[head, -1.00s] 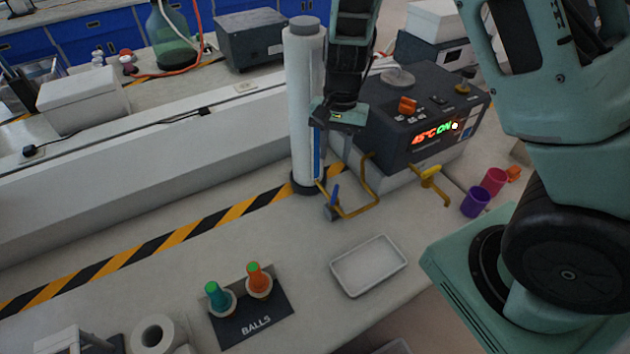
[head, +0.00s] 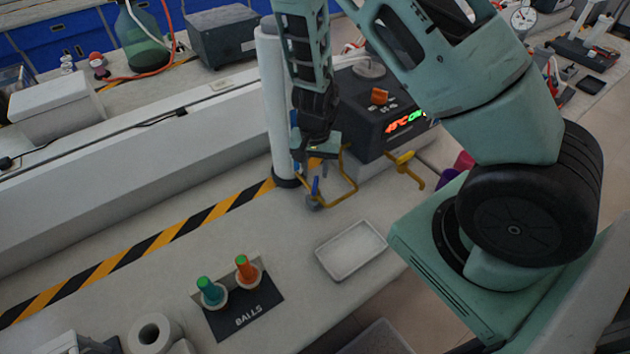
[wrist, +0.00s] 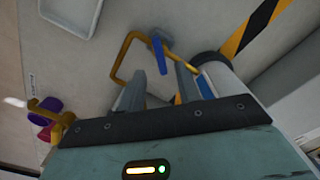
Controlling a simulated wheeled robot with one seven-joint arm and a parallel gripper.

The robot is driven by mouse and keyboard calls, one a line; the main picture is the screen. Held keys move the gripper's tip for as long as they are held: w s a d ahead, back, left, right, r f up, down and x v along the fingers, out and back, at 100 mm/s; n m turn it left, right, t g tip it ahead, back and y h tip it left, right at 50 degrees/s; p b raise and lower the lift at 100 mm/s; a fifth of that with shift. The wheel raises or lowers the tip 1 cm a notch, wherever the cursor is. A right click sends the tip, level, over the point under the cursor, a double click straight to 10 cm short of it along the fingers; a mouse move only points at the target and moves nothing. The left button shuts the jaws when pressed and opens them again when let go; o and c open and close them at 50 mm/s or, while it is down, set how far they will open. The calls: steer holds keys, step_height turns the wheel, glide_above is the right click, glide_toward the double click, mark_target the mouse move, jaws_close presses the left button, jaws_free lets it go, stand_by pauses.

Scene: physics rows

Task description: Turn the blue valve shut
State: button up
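The blue valve handle (head: 315,187) sits on a yellow bent pipe (head: 345,197) near the foot of a white column (head: 273,100). In the wrist view the blue handle (wrist: 159,54) lies ahead of my gripper (wrist: 160,78), in line with the gap between its two grey fingers. The fingers are apart with nothing held between them. In the head view my gripper (head: 311,163) points down just above the valve, and partly hides the pipe and column. I cannot tell whether a finger touches the handle.
A dark heater box (head: 372,118) with a lit display stands right of the column, with a yellow tap (head: 404,162) in front. A white tray (head: 351,250) lies nearer.

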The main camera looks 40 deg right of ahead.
mark_target(315, 183)
step_height(315, 183, down, 5)
steer(key=shift+r+b, duration=0.1)
steer(key=shift+b, duration=0.35)
jaws_close()
